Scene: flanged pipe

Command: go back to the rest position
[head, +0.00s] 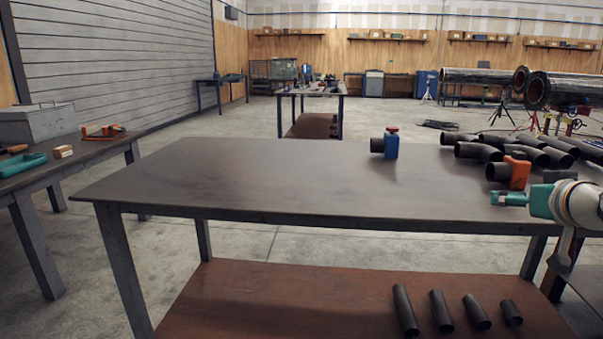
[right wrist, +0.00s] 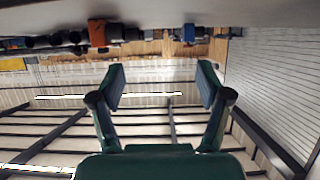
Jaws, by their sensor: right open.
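My right gripper (head: 508,198) comes in at the right edge of the head view, above the front right part of the long table (head: 230,180). In the right wrist view the two fingers of the right gripper (right wrist: 161,84) stand wide apart with nothing between them. My left gripper is in neither view. A blue valve with a red top (head: 390,144) stands on the table. An orange valve on a dark pipe piece (head: 518,173) stands just behind my right gripper, apart from it as far as I can tell.
Several dark pipe pieces (head: 480,151) crowd the table's right end. Its left and middle are bare. Several short pipes (head: 405,310) lie on the lower shelf. A side table (head: 60,178) with a toolbox (head: 38,122) stands at left. Large flanged pipes (head: 565,90) are at the back right.

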